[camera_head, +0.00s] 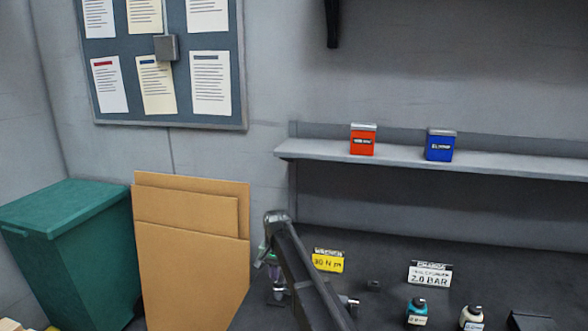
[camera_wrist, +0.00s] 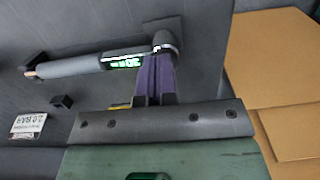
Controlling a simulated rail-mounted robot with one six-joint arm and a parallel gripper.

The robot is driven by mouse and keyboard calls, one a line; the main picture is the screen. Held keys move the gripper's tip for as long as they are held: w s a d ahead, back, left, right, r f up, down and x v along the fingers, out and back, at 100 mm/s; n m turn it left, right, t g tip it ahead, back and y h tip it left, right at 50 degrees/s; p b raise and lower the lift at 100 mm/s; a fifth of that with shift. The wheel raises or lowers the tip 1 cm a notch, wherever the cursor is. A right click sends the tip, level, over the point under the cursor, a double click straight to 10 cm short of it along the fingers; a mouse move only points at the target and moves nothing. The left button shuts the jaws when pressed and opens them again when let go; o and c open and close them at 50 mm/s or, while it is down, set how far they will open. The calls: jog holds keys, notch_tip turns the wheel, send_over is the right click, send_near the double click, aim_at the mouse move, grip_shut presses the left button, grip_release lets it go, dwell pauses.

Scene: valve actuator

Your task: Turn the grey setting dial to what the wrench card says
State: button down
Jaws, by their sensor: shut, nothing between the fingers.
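The yellow wrench card (camera_head: 328,261) stands on the dark bench and seems to read "30 N m"; its first digit is blurred. In the wrist view a wrench lies across the bench, with a grey handle (camera_wrist: 70,67) and a lit green display (camera_wrist: 125,62) that seems to show 30, though it is blurred. A round grey metal part (camera_wrist: 165,41), perhaps the dial, sits at its right end. My gripper (camera_wrist: 158,62) is shut and empty, its purple fingers close to that part; I cannot tell whether they touch. In the head view my arm hides most of the wrench.
A white card (camera_head: 430,274) reading 2.0 BAR, two small bottles (camera_head: 417,311) (camera_head: 472,318) and a small black block (camera_head: 374,286) are on the bench. A shelf (camera_head: 500,163) holds a red tin (camera_head: 363,140) and a blue tin (camera_head: 440,146). Cardboard (camera_head: 190,250) and a green bin (camera_head: 75,260) stand left.

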jog(key=shift+w+r, duration=0.3)
jog(key=shift+r, duration=0.3)
